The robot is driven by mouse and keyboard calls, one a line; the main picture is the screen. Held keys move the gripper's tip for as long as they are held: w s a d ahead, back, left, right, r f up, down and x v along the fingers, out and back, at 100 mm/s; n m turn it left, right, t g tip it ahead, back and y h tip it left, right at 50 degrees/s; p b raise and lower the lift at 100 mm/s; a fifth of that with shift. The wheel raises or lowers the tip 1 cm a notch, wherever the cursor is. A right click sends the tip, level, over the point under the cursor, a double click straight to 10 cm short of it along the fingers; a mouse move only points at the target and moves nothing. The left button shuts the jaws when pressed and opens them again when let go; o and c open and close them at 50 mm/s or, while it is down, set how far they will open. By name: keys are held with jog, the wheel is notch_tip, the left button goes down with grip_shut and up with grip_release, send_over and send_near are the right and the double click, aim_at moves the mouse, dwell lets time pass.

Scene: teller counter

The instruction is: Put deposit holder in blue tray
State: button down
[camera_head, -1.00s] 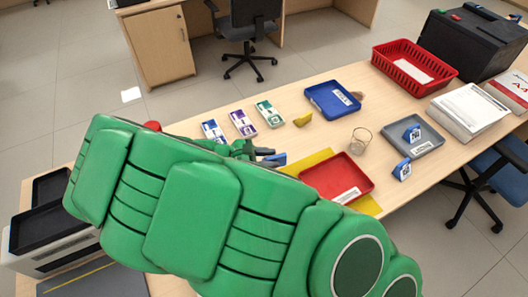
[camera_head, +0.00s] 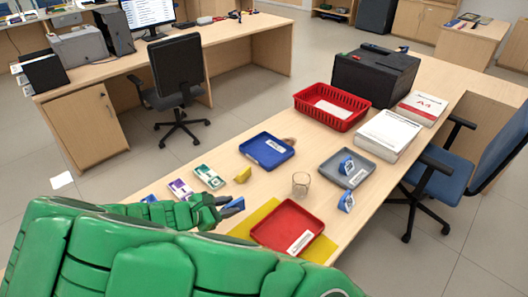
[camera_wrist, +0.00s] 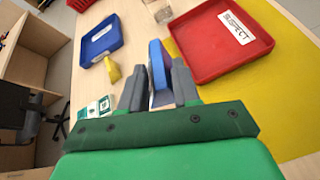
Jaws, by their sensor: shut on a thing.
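The blue tray (camera_head: 268,150) lies on the counter beyond my gripper and shows no contents apart from a white label. It also shows at the upper left of the wrist view (camera_wrist: 103,42). My gripper (camera_head: 229,205) is left of the red tray, above the counter. In the wrist view its grey fingers (camera_wrist: 157,88) are shut on an upright blue holder (camera_wrist: 158,62) with a pale side face, which I take as the deposit holder. Its lower part is hidden by the fingers.
The red "SUSPECT" tray (camera_head: 270,228) sits on a yellow mat (camera_head: 322,250). A yellow object (camera_head: 243,175), a glass cup (camera_head: 300,183) and small cards (camera_head: 209,177) are nearby. A grey tray (camera_head: 358,178) has blue stands (camera_head: 346,200) in and beside it. A red basket (camera_head: 332,106) stands behind.

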jog(key=w+d, duration=0.3)
jog(key=w, duration=0.5)
jog(key=w+d, duration=0.2)
jog(key=w, duration=0.6)
jog(key=n+t+y, duration=0.1)
jog(key=n+t, duration=0.1)
send_over(265, 156)
jog(key=shift+s+f, duration=0.1)
jog(key=shift+f, duration=4.3)
jog(key=shift+f, duration=0.1)
jog(key=shift+f, duration=1.6)
jog(key=c, duration=0.8)
grip_release()
jog(key=shift+r, duration=0.1)
